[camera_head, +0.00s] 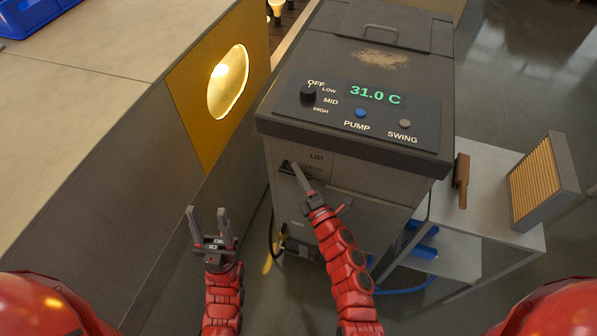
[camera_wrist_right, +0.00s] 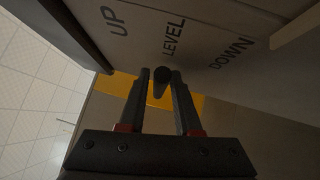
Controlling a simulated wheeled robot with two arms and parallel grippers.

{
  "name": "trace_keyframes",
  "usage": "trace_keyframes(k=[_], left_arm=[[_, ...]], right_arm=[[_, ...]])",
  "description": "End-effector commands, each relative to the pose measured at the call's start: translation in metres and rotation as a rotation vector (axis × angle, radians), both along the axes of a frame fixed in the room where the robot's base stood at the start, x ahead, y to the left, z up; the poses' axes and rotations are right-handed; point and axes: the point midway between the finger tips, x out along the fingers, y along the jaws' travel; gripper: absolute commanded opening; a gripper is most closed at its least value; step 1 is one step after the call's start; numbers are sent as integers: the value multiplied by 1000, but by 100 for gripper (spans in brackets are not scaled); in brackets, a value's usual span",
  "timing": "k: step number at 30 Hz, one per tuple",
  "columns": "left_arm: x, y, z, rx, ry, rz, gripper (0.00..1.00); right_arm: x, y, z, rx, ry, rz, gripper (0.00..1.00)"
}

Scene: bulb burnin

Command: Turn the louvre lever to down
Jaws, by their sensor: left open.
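The louvre lever (camera_wrist_right: 162,75) is a dark round knob or bar at the front of the grey cabinet, close to the LEVEL mark in the right wrist view, between UP and DOWN. My right gripper (camera_wrist_right: 161,82) has its fingers close on either side of the lever, narrowed onto it. In the head view my right gripper (camera_head: 297,170) reaches the cabinet front just below the UP label, and its fingers and arm hide most of the lever. My left gripper (camera_head: 208,212) is open and empty, left of the right arm and apart from the cabinet.
The grey cabinet (camera_head: 345,190) has a top panel (camera_head: 385,113) with a knob, two buttons and a 31.0 C display. A bench with a yellow panel (camera_head: 185,75) stands to the left. A side table (camera_head: 480,190) at right holds a slatted filter (camera_head: 540,182) and a brown-handled tool (camera_head: 461,178).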

Motion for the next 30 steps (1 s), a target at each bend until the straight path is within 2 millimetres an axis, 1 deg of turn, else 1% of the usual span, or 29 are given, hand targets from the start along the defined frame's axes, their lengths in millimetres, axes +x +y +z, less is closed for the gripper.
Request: trace_keyframes(k=[7,8,12,13,30], left_arm=[[0,0,0,0,0,0,50],[0,0,0,0,0,0,50],[0,0,0,0,0,0,50],[0,0,0,0,0,0,50],[0,0,0,0,0,0,50]], right_arm=[[1,0,0,0,0,0,32],[1,0,0,0,0,0,28],[1,0,0,1,0,0,3],[1,0,0,1,1,-1,0],[0,0,-1,1,1,-1,0]])
